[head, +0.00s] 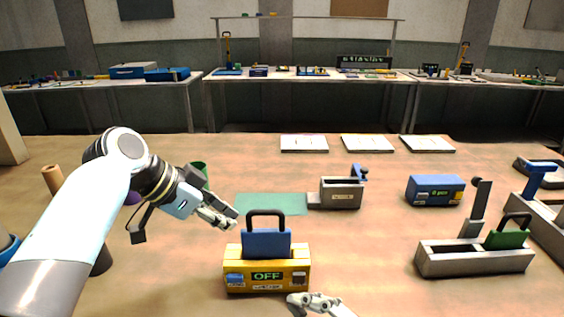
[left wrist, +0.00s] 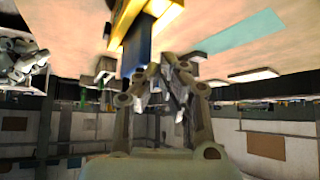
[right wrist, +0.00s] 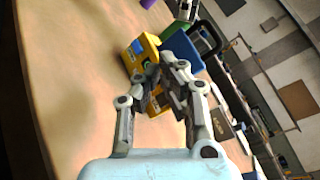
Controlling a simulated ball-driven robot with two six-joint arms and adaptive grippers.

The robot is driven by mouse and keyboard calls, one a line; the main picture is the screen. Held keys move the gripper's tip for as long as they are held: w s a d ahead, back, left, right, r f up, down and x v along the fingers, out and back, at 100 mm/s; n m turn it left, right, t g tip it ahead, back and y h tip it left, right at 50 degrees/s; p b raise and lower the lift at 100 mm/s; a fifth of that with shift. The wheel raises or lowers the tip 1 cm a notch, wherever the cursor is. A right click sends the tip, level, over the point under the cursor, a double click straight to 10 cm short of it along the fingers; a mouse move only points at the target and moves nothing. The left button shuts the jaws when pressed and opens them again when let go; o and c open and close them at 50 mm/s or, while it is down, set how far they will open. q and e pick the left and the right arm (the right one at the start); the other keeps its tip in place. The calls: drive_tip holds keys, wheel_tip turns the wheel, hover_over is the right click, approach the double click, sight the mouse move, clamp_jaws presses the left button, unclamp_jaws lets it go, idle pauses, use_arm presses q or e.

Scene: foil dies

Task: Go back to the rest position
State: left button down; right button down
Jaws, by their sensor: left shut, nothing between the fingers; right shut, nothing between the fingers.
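My left gripper (head: 229,219) is shut and empty. In the head view it hangs above the table, just left of and behind a yellow box. My right gripper (head: 298,301) is shut and empty at the bottom edge of the head view, in front of the yellow box. The yellow box (head: 266,291) has a display reading OFF, and a blue block with a black handle (head: 266,243) sits in its top. In the right wrist view the right fingertips (right wrist: 160,75) overlap the yellow box (right wrist: 130,57); I cannot tell whether they touch it.
A green mat (head: 280,202) lies behind the yellow box. A grey vise-like block (head: 341,194), a blue box (head: 435,190) and a grey tray with a green handled block (head: 475,262) stand to the right. White plates (head: 304,143) lie at the back.

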use_arm(q)
drive_tip(key=shift+r, duration=0.5)
